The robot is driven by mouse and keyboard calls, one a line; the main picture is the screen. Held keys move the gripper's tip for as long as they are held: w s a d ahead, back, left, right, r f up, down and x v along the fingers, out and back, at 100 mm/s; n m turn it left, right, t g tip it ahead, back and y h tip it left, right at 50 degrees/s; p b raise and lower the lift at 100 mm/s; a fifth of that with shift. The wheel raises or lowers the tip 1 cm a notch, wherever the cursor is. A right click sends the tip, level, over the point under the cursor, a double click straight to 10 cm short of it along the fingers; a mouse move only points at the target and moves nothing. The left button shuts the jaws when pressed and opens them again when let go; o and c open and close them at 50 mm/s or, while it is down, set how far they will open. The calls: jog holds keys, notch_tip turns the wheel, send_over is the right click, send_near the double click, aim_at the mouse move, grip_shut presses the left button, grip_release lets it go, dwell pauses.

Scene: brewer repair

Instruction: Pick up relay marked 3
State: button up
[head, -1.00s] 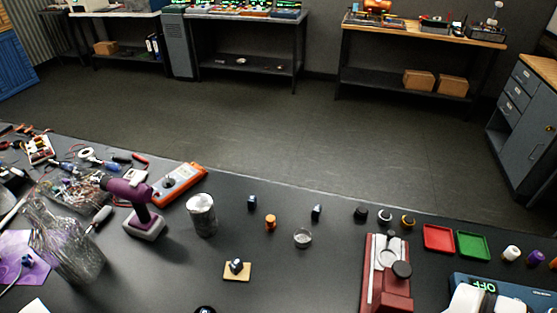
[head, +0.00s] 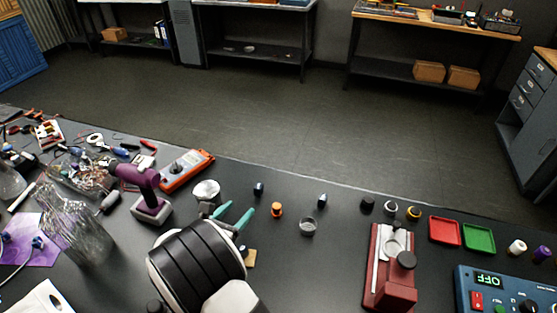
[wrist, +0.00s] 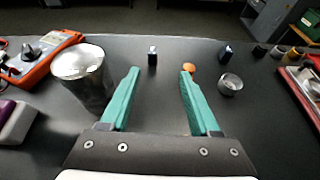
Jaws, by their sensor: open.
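Small dark relay-like blocks stand on the black bench. One (head: 258,189) is beyond my fingertips, and another (head: 322,200) is farther right. In the wrist view, the first (wrist: 152,57) lies ahead between the fingers and the second (wrist: 225,54) right of them. A third dark piece sat on a small wooden pad (head: 250,258), which my arm now mostly hides. I cannot read a number on any of them. My gripper (head: 234,214) is open and empty above the bench. Its green fingers (wrist: 160,72) are spread wide in the wrist view.
A metal can (head: 207,192) stands close left of my fingers. An orange knob (head: 277,210) and a small glass dish (head: 308,227) are to the right. A red fixture (head: 390,268), red tray (head: 445,231) and green tray (head: 479,237) are farther right. Tools clutter the left.

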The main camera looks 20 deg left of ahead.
aim_at(257, 188)
jog(key=shift+n, duration=0.4)
jog(key=x, duration=0.5)
jog(key=a+f+x, duration=0.1)
jog(key=x, duration=0.9)
jog(key=shift+a+f, duration=0.25)
grip_shut()
